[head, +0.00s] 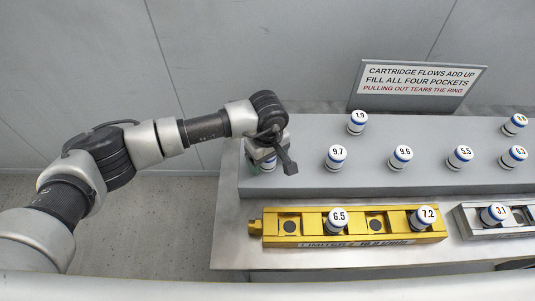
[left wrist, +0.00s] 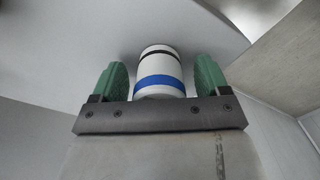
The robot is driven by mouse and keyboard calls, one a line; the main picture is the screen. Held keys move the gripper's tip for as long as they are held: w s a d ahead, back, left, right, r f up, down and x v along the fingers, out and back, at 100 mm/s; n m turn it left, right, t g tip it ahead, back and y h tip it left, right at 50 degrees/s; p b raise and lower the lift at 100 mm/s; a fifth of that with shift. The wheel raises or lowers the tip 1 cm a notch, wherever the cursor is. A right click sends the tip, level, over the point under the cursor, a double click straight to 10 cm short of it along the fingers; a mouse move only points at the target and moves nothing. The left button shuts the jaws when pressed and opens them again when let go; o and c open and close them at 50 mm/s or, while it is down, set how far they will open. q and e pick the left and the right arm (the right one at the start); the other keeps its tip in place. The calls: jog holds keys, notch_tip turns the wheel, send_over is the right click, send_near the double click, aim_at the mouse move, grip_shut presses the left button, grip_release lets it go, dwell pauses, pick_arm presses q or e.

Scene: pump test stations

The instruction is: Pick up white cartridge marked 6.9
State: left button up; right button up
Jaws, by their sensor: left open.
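A white cartridge (left wrist: 159,70) with a blue band and a thin dark band stands between my left gripper's green fingers in the left wrist view. Its number does not show. The left gripper (left wrist: 158,82) is open, with a finger on each side of the cartridge and small gaps showing. In the head view my left gripper (head: 264,162) is at the left end of the raised grey shelf, and my wrist mostly hides the cartridge there. No readable label says 6.9. My right gripper is not in view.
On the shelf (head: 300,182) stand cartridges 9.7 (head: 336,158), 9.6 (head: 400,158), 1.9 (head: 356,123) and several others. A yellow block (head: 355,228) in front holds 6.5 (head: 337,220) and 7.2 (head: 423,217). A silver block (head: 468,222) holds 3.1 (head: 493,214). A sign (head: 418,84) stands behind.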

pick_arm(q)
jog(key=shift+f, duration=0.2)
jog(key=c, duration=1.1)
jog(key=shift+o, duration=0.2)
jog(key=shift+r, duration=0.1)
